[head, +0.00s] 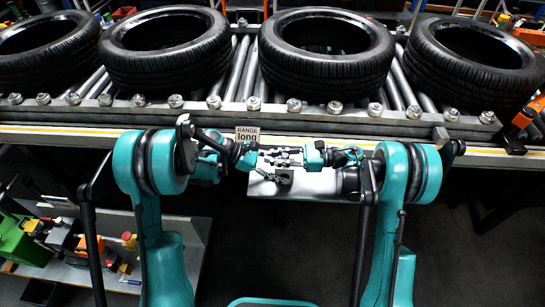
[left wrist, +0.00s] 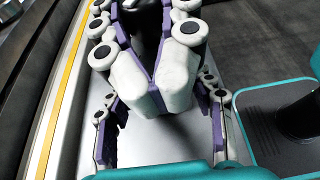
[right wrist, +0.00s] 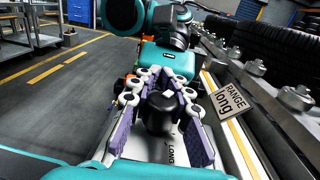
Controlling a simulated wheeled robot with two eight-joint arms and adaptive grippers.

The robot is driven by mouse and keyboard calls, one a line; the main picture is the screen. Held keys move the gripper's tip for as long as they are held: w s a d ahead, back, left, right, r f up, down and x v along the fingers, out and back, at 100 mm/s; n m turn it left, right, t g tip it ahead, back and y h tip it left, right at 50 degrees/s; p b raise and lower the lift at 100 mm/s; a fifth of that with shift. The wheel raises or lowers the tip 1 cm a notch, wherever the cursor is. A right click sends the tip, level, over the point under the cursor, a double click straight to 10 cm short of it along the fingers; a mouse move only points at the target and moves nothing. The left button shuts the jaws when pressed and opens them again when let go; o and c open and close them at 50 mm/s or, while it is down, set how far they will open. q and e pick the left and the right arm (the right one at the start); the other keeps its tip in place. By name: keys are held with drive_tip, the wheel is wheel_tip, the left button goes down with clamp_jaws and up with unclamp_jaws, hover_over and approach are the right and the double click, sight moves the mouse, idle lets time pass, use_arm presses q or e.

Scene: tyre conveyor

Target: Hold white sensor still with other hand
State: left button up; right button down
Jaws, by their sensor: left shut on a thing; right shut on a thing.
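In the head view my left gripper (head: 258,159) and right gripper (head: 302,157) meet tip to tip above a pale panel (head: 318,186). In the right wrist view a black rounded part (right wrist: 160,112) with a small white mark on top sits between my right gripper's purple pads. My left gripper faces it from beyond. In the left wrist view white finger pieces (left wrist: 150,85) with purple edges crowd together, and what my left gripper holds is hidden. I cannot make out the white sensor's body for certain; it may be hidden among the fingers.
A RANGE long sign (head: 247,135) stands at the edge of the conveyor (head: 330,118), close behind my left gripper. Several tyres (head: 327,48) lie on its rollers. A lower shelf (head: 185,270) with tools is at the left. The dark floor in front is clear.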

drive_tip(key=shift+t, duration=0.3)
drive_tip(key=shift+w+d+m+t+h, duration=0.1)
drive_tip(key=shift+w+m+t+h, duration=0.2)
drive_tip(key=shift+m+t, duration=0.9)
drive_tip(key=shift+w+m+t+h, duration=0.35)
drive_tip(key=shift+m+t, duration=0.45)
drive_tip(key=shift+t, duration=0.8)
drive_tip(key=shift+w+d+m+t+h, duration=0.1)
drive_tip(key=shift+w+m+t+h, duration=0.2)
drive_tip(key=shift+m+t, duration=0.9)
drive_tip(key=shift+w+t, duration=0.1)
drive_tip(key=shift+t, duration=0.3)
drive_tip(key=c, duration=1.5)
unclamp_jaws()
drive_tip(key=shift+o, duration=0.2)
wheel_tip(320, 180, up, 10)
